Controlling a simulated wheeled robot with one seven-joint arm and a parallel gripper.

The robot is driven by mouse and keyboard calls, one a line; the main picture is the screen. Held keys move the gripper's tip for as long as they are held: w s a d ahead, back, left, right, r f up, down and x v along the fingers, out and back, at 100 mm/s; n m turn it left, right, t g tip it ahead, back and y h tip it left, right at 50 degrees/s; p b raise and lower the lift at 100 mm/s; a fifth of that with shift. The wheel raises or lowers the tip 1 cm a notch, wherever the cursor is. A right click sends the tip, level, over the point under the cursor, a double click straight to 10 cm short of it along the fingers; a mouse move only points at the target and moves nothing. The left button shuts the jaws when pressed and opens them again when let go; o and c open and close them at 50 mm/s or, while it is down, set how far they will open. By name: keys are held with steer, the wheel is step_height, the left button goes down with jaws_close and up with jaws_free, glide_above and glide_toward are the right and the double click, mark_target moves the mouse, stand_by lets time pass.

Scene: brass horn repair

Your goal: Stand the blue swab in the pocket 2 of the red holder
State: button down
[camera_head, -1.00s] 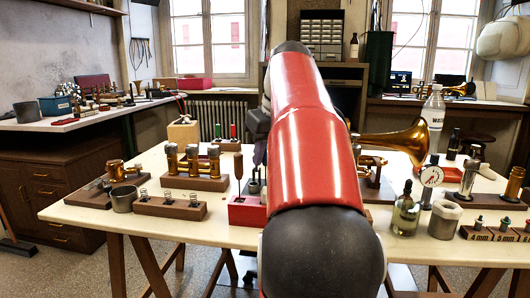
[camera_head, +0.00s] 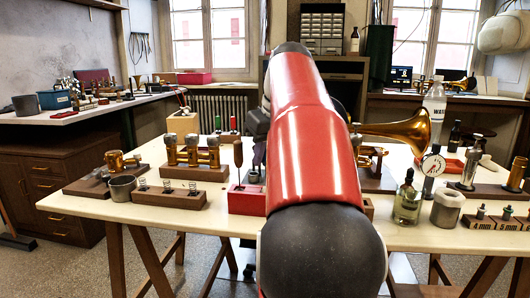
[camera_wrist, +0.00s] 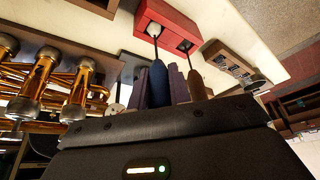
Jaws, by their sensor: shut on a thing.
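The red holder (camera_head: 246,201) stands near the table's front edge, left of my arm, and shows upside down at the top of the wrist view (camera_wrist: 175,18). A brown-handled swab (camera_head: 238,153) stands upright in one of its pockets; it also shows in the wrist view (camera_wrist: 196,82). My gripper (camera_wrist: 160,87) is shut on the blue swab (camera_wrist: 157,75), handle between the pale purple fingers. The swab's thin rod points at the holder's pale pocket beside the brown one; I cannot tell how deep its tip is. My arm hides most of my gripper (camera_head: 259,155) in the head view.
A wooden block with springs (camera_head: 170,194) and a valve block (camera_head: 194,165) stand left of the holder. Free tabletop is narrow around the holder.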

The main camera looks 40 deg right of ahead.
steer(key=shift+f, duration=0.35)
steer(key=c, duration=1.2)
jaws_free()
steer(key=p+v, duration=0.2)
steer(key=v, duration=0.6)
steer(key=shift+f, duration=0.1)
